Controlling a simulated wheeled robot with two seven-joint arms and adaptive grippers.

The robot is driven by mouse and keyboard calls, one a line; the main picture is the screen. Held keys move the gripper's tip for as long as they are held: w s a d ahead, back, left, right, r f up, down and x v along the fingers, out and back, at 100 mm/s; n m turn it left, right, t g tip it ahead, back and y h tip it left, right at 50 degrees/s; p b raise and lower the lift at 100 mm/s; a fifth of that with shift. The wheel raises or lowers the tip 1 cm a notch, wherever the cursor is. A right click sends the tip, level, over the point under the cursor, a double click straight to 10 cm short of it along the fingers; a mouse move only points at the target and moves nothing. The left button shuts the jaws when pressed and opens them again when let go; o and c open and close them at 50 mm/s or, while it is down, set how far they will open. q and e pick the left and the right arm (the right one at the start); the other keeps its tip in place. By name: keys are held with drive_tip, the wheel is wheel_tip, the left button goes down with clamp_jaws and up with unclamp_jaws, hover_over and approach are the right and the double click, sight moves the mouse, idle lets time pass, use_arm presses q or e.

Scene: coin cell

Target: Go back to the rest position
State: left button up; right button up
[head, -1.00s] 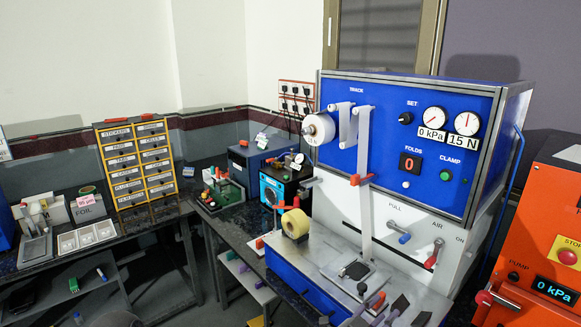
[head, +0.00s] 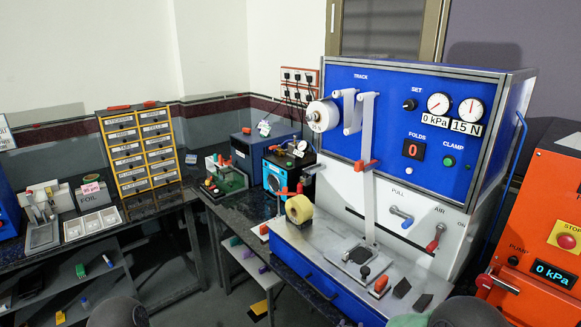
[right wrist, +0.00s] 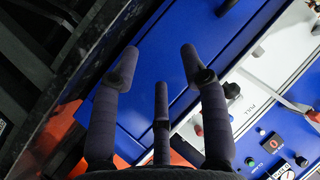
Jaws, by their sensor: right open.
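My right gripper (right wrist: 160,75) shows in the right wrist view with its dark fingers spread and nothing between them. It is over the blue front of the bench machine, but its exact gap to that surface cannot be told. It cannot be made out in the head view. My left gripper is in neither view. Dark rounded parts at the bottom edge of the head view look like my own arms. The blue and white tape machine (head: 345,85) stands at the right, with a yellow roll (head: 299,209) and a black knob (head: 365,271) on its bench.
An orange pump unit (head: 545,220) stands at the right edge. A drawer cabinet (head: 138,150), a white tray (head: 92,223) and a green fixture (head: 226,178) stand on the dark benches to the left. Open floor shows between the benches.

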drive_tip(key=s+a+f+n+g+y, duration=0.25)
drive_tip(key=s+f, duration=0.25)
drive_tip(key=f, duration=0.6)
drive_tip(key=s+a+f+n+g+y, duration=0.2)
drive_tip(key=s+f, duration=0.4)
drive_tip(key=s, duration=0.4)
drive_tip(key=s+a+f+n+g+y, duration=0.2)
drive_tip(key=s+f+g+y, duration=0.2)
drive_tip(key=s, duration=0.7)
drive_tip(key=f+g, duration=0.2)
drive_tip(key=g, duration=0.1)
drive_tip(key=shift+a, duration=0.4)
